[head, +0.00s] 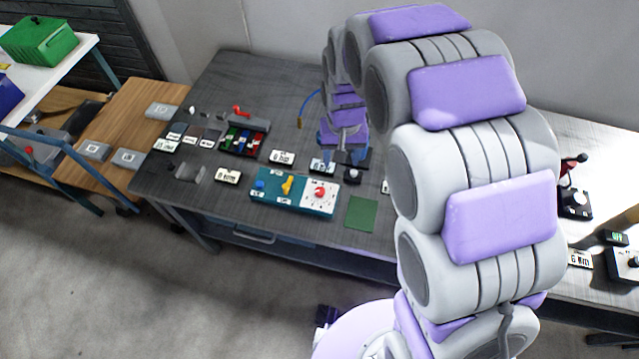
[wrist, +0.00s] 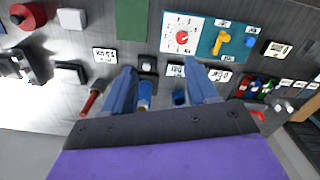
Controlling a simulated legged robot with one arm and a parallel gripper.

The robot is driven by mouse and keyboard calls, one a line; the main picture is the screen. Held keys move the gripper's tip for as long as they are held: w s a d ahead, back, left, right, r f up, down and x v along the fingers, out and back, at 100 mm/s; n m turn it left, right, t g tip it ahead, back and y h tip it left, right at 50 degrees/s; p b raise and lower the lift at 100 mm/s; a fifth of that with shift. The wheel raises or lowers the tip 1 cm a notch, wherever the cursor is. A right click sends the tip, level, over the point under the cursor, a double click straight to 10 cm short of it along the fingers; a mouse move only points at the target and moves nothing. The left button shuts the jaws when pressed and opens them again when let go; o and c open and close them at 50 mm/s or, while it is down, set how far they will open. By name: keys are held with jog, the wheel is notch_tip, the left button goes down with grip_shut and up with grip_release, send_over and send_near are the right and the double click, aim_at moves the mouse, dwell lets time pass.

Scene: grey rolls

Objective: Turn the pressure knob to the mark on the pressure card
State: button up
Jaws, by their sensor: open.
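A red knob (head: 320,193) sits on a white dial plate with marks, at the right end of a teal panel (head: 268,199) on the dark bench. In the wrist view the knob (wrist: 182,37) is near the top, beyond my fingers. A white card (head: 283,157) behind the panel seems to read "6 bar"; it also shows in the wrist view (wrist: 220,75). Another card (head: 322,167) stands nearer my gripper, its text unclear. My gripper (wrist: 160,68) is open and empty, above the bench behind the panel. It touches neither knob nor card.
The panel also bears a yellow handle (head: 287,185). A green mat (head: 361,213) lies right of it. A small black box with a knob (head: 352,174) is close to my gripper. A bin of coloured parts (head: 244,137) and several cards lie to the left.

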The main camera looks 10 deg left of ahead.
send_near(319, 190)
jog(key=shift+n, duration=0.3)
notch_tip(319, 190, down, 9)
jog(key=shift+r+b, duration=0.1)
jog(key=shift+b, duration=0.75)
jog(key=shift+c, duration=0.2)
jog(key=c, duration=1)
jog(key=shift+r+n+p, duration=0.1)
jog(key=shift+n+p, duration=0.55)
jog(key=shift+n, duration=0.15)
jog(key=shift+n+p, duration=0.35)
jog(key=shift+n, duration=0.65)
jog(key=o, duration=1)
jog(key=shift+o, duration=0.2)
